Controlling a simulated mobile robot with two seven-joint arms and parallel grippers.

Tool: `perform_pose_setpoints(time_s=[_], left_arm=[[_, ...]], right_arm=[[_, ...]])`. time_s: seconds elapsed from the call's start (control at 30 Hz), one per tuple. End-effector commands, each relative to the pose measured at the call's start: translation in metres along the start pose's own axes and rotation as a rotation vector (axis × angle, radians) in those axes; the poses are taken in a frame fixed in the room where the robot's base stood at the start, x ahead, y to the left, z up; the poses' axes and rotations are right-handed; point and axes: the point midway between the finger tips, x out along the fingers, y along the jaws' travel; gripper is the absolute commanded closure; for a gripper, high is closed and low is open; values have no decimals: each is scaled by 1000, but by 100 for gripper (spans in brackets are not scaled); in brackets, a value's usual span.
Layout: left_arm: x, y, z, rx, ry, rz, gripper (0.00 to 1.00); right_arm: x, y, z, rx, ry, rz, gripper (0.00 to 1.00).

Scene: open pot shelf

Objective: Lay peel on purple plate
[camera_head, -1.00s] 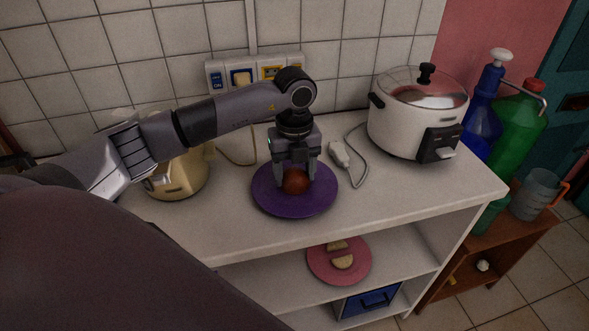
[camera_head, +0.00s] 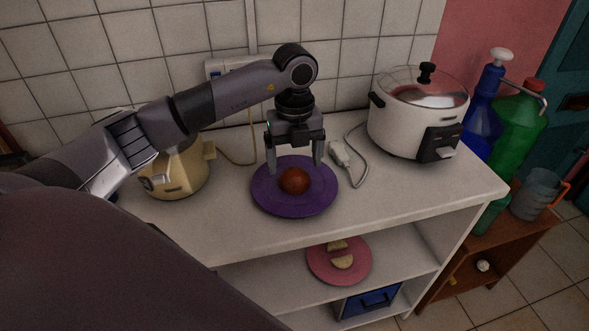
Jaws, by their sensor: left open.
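The purple plate (camera_head: 277,203) lies on the white counter top. A round reddish-brown thing (camera_head: 294,181) rests on it near the middle; I cannot tell from its look whether it is the peel. My left gripper (camera_head: 295,163) is open just above and behind this round thing, its fingers apart and not touching it. My right gripper is not in view.
A white rice cooker (camera_head: 405,128) stands at the right of the counter (camera_head: 390,200), with a plug and cord beside it. A yellowish appliance (camera_head: 180,175) stands at the left. A pink plate (camera_head: 320,262) with pale pieces lies on the shelf below. Bottles (camera_head: 518,125) stand far right.

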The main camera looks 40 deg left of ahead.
Motion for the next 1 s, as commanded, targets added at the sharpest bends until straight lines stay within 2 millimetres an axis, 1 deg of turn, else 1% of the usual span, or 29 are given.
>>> perform_pose_setpoints(time_s=[0.03, 0.2, 0.3, 0.4, 0.57, 1.0], left_arm=[[-12, -1, 1, 1, -5, -4, 12], [-49, -1, 0, 0, -3, -5, 12], [-66, 0, 0, -1, -3, -2, 12], [-77, 0, 0, 0, -1, -1, 12], [-85, 0, 0, 0, -1, 0, 12], [-85, 0, 0, 0, 0, 0, 12]], right_arm=[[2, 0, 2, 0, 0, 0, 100], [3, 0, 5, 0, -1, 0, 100], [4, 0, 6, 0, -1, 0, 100], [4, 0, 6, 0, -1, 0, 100], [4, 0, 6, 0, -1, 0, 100], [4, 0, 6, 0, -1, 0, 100]])
